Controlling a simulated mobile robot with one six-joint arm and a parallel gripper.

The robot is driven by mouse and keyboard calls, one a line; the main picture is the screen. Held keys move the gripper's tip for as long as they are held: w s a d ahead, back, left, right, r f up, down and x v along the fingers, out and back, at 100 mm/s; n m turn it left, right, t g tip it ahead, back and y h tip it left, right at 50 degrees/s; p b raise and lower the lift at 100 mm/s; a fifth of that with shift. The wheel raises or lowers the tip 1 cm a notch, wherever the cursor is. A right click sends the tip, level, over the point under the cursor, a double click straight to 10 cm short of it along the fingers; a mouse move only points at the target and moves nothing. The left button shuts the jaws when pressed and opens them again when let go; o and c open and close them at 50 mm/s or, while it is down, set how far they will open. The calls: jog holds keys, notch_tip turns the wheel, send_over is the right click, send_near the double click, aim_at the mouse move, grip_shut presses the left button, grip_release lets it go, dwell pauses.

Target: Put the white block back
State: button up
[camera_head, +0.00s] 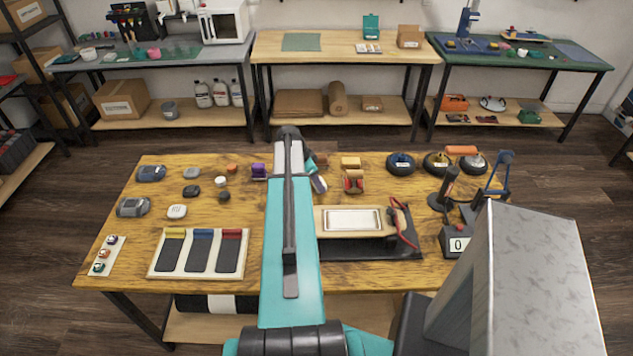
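A small white rounded block (176,211) lies on the left half of the wooden workbench (170,278), between a grey device and the three-slot tray. It may be the white block; it is too small to be sure. A smaller white round piece (220,181) lies further back. A white-faced rectangular board (350,220) sits in a wooden frame on a dark base right of my arm. My teal arm rises through the middle of the picture and covers part of the bench. My gripper is hidden behind the arm, so what it holds does not show.
A pale tray (153,268) has three dark slots marked yellow, blue and red. Grey devices (133,207) and dark blocks lie at left. Bare wood shows at front left.

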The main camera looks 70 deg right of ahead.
jog(key=shift+f, duration=0.15)
jog(key=o, duration=1)
jog(key=shift+r, duration=0.3)
jog(key=b+v, duration=0.3)
jog(key=v, duration=0.8)
jog(key=shift+a+r+b, duration=0.1)
jog(key=shift+r+b, duration=0.3)
jog(key=shift+r, duration=0.1)
